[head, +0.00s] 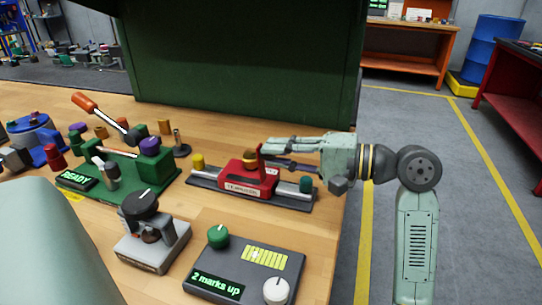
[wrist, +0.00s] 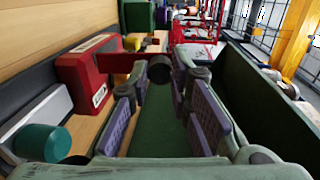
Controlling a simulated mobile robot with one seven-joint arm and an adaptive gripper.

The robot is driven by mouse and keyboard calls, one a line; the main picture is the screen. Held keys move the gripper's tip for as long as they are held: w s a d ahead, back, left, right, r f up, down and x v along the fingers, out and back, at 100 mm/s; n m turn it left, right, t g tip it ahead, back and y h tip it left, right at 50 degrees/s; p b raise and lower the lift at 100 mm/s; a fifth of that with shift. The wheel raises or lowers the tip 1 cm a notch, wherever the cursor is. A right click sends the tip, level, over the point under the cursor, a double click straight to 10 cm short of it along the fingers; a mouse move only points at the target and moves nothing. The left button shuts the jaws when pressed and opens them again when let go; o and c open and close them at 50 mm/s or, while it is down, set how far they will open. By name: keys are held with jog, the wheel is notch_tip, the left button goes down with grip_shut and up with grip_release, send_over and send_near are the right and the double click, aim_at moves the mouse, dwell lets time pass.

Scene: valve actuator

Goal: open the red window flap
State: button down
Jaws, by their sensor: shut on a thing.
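The red box (head: 249,180) with a white label sits on a dark rail on the wooden bench. A thin red window flap (head: 260,157) stands up at its right side, and a brass-coloured knob shows behind it. My gripper (head: 267,155) reaches in from the right, its fingers around the flap's edge. In the wrist view the red box (wrist: 82,77) is left of my fingers, and a dark round knob (wrist: 160,68) lies between the fingertips (wrist: 159,76). The gripper is shut on the flap at this knob. The exact contact is partly hidden by the fingers.
The rail has a yellow knob (head: 198,161) at its left and a green cap (head: 306,184) at its right. A green fixture marked READY (head: 150,170) stands left. A control box (head: 245,270) reading "2 marks up" is in front. A dark green panel (head: 240,60) rises behind.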

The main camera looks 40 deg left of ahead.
jog(key=shift+w+d+f+g+y+b, duration=0.2)
jog(key=shift+d+y+b, duration=0.1)
jog(key=shift+y, duration=0.15)
jog(key=shift+w+d+f+g+y+b, duration=0.1)
jog(key=shift+d+f+g+y+b, duration=0.15)
jog(key=shift+y, duration=0.2)
jog(key=shift+d+r, duration=0.1)
jog(key=c, duration=1.4)
grip_release()
jog(key=shift+c, duration=0.2)
jog(key=shift+w+d, duration=0.1)
jog(key=v, duration=1.1)
jog(key=shift+d, duration=0.4)
jog(key=shift+w, duration=0.1)
